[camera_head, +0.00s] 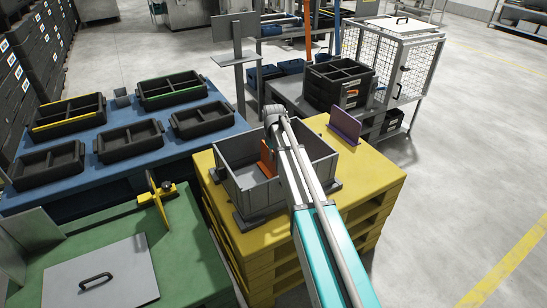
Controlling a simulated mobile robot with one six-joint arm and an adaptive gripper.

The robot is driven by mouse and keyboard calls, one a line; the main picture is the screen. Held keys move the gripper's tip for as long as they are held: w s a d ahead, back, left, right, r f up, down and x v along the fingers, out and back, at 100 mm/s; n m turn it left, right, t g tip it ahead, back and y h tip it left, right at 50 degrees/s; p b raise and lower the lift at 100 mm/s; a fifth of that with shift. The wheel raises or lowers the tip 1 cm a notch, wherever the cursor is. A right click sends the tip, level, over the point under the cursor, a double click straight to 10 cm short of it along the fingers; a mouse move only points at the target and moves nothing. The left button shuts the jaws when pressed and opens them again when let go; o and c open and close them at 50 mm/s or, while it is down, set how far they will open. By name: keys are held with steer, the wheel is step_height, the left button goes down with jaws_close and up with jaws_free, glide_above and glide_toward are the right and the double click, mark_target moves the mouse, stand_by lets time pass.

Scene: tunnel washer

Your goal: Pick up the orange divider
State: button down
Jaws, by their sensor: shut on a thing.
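The orange divider (266,158) stands upright inside the grey crate (246,204), near its middle, and is partly hidden by my arm. My gripper (272,143) is at the divider's upper part, below the end of my arm, and is shut on it. The fingertips are small and mostly hidden behind my arm. The divider's lower edge is still down within the crate walls.
The crate sits on a yellow pallet stack (354,179) with dark blocks at its corners. A purple plate (345,127) stands to its right. A blue table (85,175) with black trays is at left, a green table (195,248) at front left. A wire cage (380,62) stands behind.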

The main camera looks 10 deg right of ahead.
steer(key=shift+r+p, duration=4.2)
steer(key=shift+r, duration=0.25)
